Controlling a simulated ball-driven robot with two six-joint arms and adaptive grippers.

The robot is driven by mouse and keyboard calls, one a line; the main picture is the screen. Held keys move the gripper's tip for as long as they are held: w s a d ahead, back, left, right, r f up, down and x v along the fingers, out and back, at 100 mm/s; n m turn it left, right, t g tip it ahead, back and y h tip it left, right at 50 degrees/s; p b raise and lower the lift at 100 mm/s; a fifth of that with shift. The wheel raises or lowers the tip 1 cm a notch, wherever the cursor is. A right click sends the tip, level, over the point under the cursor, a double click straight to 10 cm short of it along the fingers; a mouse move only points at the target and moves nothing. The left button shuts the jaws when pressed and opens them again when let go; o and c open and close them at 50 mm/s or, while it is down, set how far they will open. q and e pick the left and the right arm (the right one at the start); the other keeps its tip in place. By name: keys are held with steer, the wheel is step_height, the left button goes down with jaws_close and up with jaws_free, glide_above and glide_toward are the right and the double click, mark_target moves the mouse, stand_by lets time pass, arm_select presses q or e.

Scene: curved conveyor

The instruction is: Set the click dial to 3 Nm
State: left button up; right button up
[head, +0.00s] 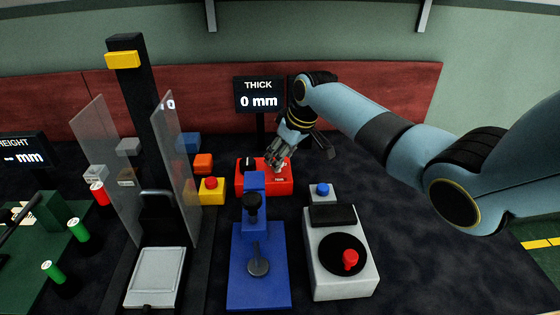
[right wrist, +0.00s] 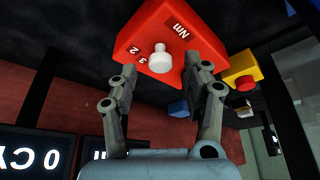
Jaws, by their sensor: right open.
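The click dial is a white round knob (right wrist: 160,58) on the face of a red box (right wrist: 200,38). The marks "2", "3" and "Nm" show beside the knob, turned round in the right wrist view. Which mark the dial is set to cannot be told. In the head view the red box (head: 283,186) stands at the back of the table. My right gripper (head: 279,162) is over its right part. In the right wrist view this gripper (right wrist: 160,72) is open, with a finger to each side of the knob and no clear contact. My left gripper is not in view.
A blue stand (head: 258,291) with a black knob is in front of the red box. A grey unit (head: 345,285) with a red-knobbed disc is to its right. A yellow box (head: 212,197) with a red button is left. A display (head: 259,94) reading "0 mm" stands behind.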

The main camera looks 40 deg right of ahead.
steer(key=shift+x, duration=0.75)
steer(key=shift+w+a+f, duration=0.1)
jaws_close()
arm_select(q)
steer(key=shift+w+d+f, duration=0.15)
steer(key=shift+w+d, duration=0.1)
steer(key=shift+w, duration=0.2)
